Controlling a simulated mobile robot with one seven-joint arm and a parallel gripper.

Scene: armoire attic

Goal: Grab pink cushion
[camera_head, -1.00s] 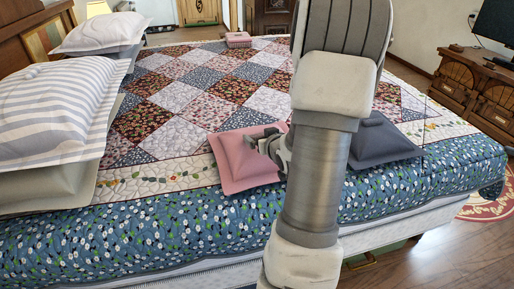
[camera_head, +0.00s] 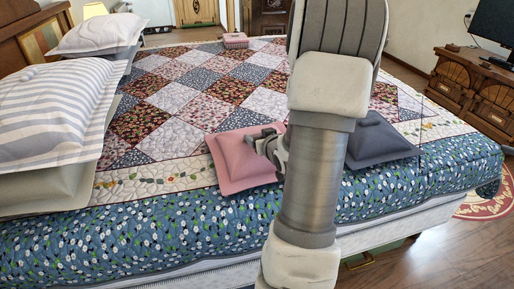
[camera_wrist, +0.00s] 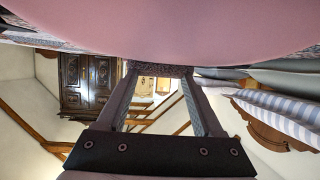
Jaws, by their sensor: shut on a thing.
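The pink cushion (camera_head: 240,163) lies on the quilt near the front edge of the bed, left of my arm. My gripper (camera_head: 264,137) is at the cushion's upper right part, touching it, and my arm hides the cushion's right edge. In the wrist view the pink cushion (camera_wrist: 160,25) fills the top of the picture, close to the camera. The two fingers of my gripper (camera_wrist: 160,72) reach up to it there. The gripper is shut on the cushion, though the pinched part is hard to see.
A dark grey cushion (camera_head: 379,140) lies just right of my arm. Striped pillows (camera_head: 45,108) are at the left by the headboard. A wooden cabinet (camera_head: 475,92) stands at the right. The middle of the quilt (camera_head: 190,90) is clear.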

